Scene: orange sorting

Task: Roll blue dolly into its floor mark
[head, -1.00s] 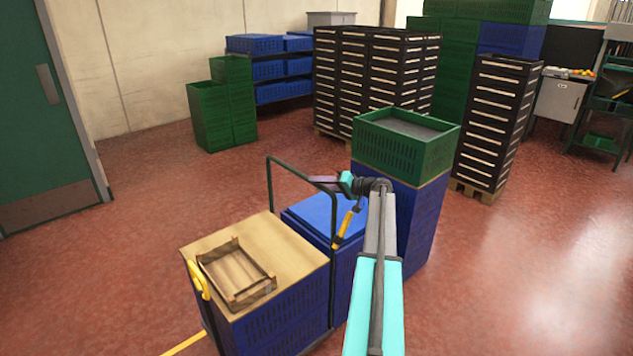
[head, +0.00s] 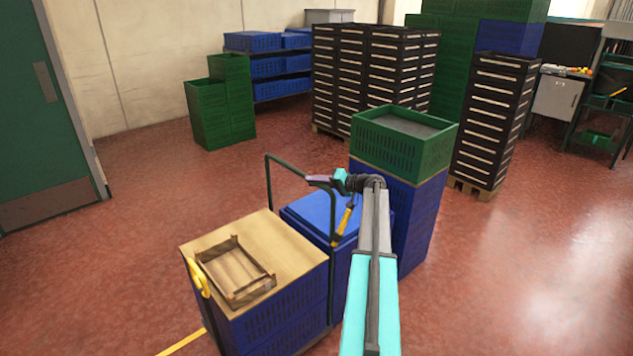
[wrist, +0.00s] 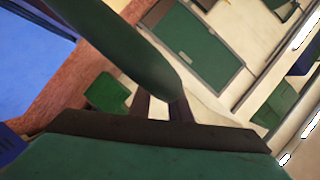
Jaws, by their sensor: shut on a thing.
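The blue dolly (head: 318,213) stands below the end of my arm in the head view, loaded with blue crates. In the wrist view the green bar (wrist: 125,50) runs diagonally down to the dark fingers (wrist: 160,107). A yellow floor line (head: 187,341) shows at the bottom left. The rest of any floor mark is hidden or out of view.
A blue crate stack with a wooden top (head: 290,246) and small wooden tray (head: 236,272) stands close in front. A blue stack with a green crate (head: 402,152) stands close at right. Black crate stacks (head: 370,85) stand behind. Floor at left is clear.

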